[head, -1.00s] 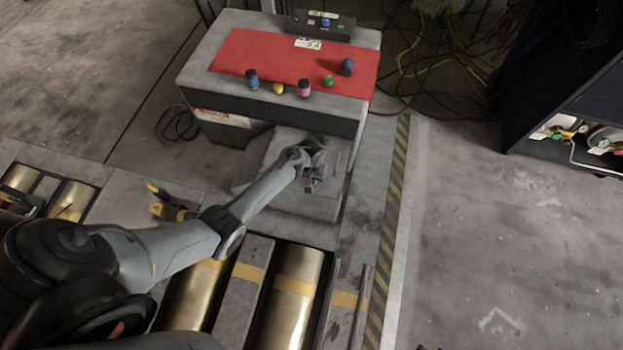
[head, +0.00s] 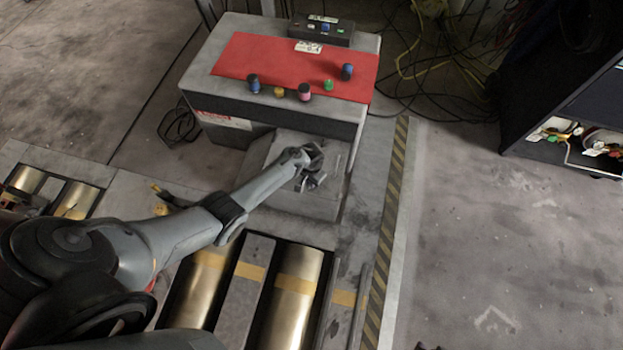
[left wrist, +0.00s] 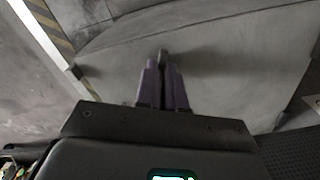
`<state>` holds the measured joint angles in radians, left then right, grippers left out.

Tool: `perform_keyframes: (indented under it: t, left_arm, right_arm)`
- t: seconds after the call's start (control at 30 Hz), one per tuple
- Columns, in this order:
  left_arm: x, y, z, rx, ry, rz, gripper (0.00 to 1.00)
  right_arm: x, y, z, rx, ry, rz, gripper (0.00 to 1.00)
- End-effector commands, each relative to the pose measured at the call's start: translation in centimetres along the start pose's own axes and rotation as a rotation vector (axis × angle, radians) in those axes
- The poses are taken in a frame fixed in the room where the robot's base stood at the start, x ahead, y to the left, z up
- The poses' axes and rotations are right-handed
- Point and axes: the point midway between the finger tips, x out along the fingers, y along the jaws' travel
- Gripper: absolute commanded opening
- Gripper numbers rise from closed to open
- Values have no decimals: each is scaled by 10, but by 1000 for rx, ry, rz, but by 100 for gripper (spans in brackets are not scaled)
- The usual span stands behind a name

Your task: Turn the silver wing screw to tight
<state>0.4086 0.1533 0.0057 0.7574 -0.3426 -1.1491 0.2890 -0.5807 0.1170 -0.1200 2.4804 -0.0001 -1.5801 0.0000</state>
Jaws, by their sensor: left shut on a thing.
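My left gripper (head: 311,181) is at the grey sloped panel (head: 283,150) below the control cabinet in the head view. In the left wrist view its two purple fingers (left wrist: 163,70) are close together and shut on a small piece, the wing screw (left wrist: 163,54), whose tip shows just past the fingertips. The rest of the screw is hidden by the fingers. The grey panel surface (left wrist: 220,60) lies right behind it. How far the screw is turned cannot be told. My right gripper is not in view.
The grey cabinet (head: 192,80) with a red top (head: 235,62) carries several coloured knobs. Brass rollers (head: 290,310) lie in the floor in front. A dark shelf unit (head: 535,110) stands at the right. Loose cables (head: 450,75) lie behind; the floor at right is clear.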

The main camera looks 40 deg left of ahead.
Motion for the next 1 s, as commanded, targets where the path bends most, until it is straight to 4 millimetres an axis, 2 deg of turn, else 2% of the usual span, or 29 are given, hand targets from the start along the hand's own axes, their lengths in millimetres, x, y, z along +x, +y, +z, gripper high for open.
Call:
perform_keyframes:
  t: [0.4,1.0]
  left_arm:
    - [-1,-2,0,397,-1,-2,0]
    - [1,-1,0,936,-1,-2,0]
  right_arm:
    - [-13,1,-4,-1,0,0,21]
    - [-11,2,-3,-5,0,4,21]
